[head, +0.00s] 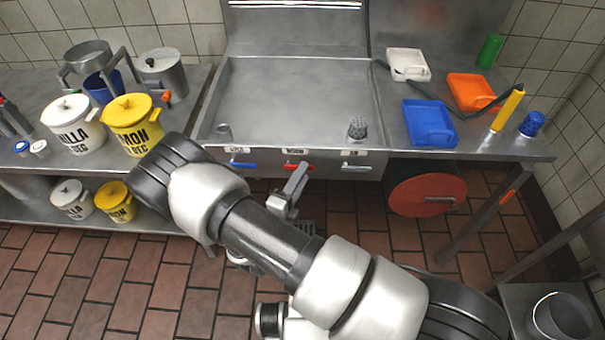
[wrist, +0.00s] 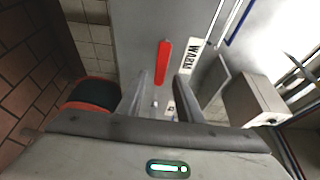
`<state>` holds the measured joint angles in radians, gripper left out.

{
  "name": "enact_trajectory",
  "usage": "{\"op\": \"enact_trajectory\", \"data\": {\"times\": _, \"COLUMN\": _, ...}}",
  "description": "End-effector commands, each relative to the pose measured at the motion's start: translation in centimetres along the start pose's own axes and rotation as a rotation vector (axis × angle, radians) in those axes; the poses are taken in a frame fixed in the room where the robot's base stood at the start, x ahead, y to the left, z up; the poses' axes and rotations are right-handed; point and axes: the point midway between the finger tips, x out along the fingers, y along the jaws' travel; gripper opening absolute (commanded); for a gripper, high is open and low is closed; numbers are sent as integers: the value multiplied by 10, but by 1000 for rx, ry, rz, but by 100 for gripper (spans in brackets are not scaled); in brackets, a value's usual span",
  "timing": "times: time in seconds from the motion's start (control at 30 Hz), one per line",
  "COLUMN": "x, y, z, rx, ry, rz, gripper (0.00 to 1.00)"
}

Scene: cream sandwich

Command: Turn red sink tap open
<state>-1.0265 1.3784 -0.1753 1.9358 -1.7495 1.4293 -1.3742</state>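The red sink tap handle (head: 297,166) is a short red lever on the front panel of the steel sink, under the WARM label. It also shows in the wrist view (wrist: 164,60), upright in the picture and ahead of the fingers. My gripper (head: 299,178) is just below and in front of the red handle in the head view. In the wrist view my gripper (wrist: 163,82) is open, with two grey fingers apart and nothing held. The handle lines up with the gap between the fingertips; I cannot tell whether they touch it.
A red round lid or drum end (head: 428,194) is below the counter. The sink basin (head: 290,95) is mostly clear.

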Motion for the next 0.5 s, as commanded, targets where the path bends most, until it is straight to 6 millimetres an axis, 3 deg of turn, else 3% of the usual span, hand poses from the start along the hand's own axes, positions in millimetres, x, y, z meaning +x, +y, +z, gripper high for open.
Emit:
{"op": "enact_trajectory", "data": {"times": 0.13, "x": 11, "y": 0, "z": 0, "rx": 0, "ry": 0, "rz": 0, "gripper": 33}}
{"op": "enact_trajectory", "data": {"times": 0.43, "x": 13, "y": 0, "z": 0, "rx": 0, "ry": -1, "rz": 0, "gripper": 33}}
{"op": "enact_trajectory", "data": {"times": 0.5, "x": 13, "y": 0, "z": 0, "rx": 0, "ry": -1, "rz": 0, "gripper": 23}}
